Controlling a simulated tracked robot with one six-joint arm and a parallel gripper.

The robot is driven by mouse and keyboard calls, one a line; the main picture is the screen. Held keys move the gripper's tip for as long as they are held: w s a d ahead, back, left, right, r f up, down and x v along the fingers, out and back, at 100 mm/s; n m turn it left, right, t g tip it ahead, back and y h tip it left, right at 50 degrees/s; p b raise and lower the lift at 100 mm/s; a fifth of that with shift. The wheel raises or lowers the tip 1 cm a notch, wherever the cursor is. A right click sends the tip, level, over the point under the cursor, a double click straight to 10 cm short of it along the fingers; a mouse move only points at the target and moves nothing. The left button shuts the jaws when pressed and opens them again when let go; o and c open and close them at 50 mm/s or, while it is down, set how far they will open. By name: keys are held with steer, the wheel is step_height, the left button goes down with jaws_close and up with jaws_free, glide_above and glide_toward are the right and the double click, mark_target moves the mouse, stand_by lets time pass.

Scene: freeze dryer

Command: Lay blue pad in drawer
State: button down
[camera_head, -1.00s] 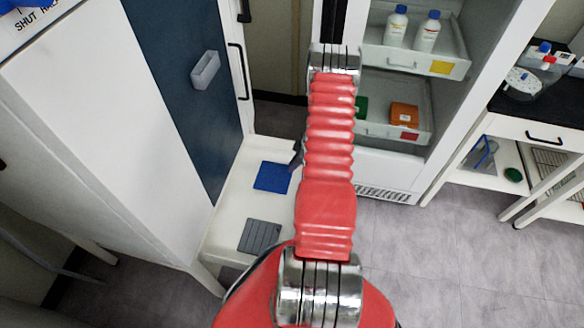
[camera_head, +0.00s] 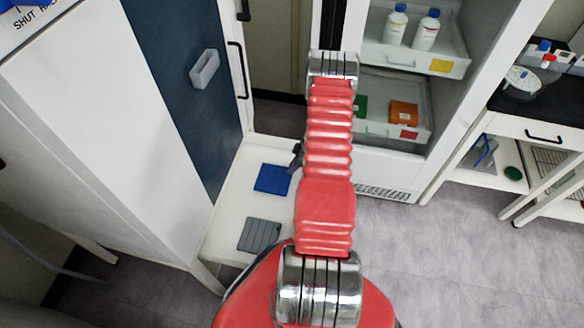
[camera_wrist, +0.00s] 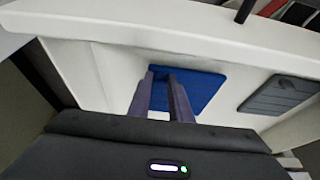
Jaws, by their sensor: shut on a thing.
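The blue pad (camera_head: 273,178) lies flat on a low white bench (camera_head: 230,215). It also shows in the wrist view (camera_wrist: 207,88). My gripper (camera_wrist: 161,80) is at the pad, its two dark fingers close together and shut on it; the exact grip is hard to make out. In the head view my red arm hides most of the gripper. Two drawers stand pulled out in a white cabinet at the back right: the upper drawer (camera_head: 396,58) has a yellow label, the lower drawer (camera_head: 377,132) a red label.
A grey pad (camera_head: 260,236) lies on the bench near the blue one. Two bottles (camera_head: 411,28) stand in the upper drawer. An orange item (camera_head: 404,113) and a green item (camera_head: 360,106) are in the lower one. A tall white unit (camera_head: 90,130) borders the bench; floor is clear at right.

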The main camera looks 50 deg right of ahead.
steer(key=c, duration=1.6)
jaws_free()
steer(key=shift+r, duration=0.55)
steer(key=v, duration=1.2)
steer(key=shift+w+r, duration=0.1)
